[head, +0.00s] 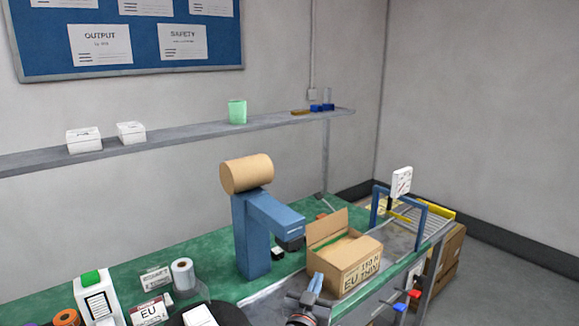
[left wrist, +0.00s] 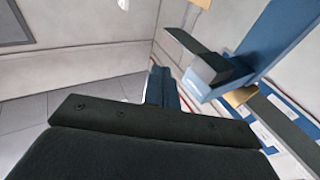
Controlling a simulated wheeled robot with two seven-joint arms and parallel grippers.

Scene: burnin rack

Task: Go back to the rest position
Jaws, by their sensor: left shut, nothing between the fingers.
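My left gripper (head: 316,283) shows low in the head view, just in front of the open cardboard box (head: 362,262). Its blue fingers are shut with nothing between them. In the left wrist view the fingers of my left gripper (left wrist: 162,88) are close together past the dark gripper body. I cannot tell whether the fingers touch the box. My right gripper is not in view.
A blue post with an arm (head: 252,235) carries a brown roll (head: 246,174) beside the box. A blue frame with a white gauge (head: 401,182) stands at right. A white roll (head: 183,274) and label cards (head: 150,311) are at left. A grey shelf (head: 190,136) runs behind.

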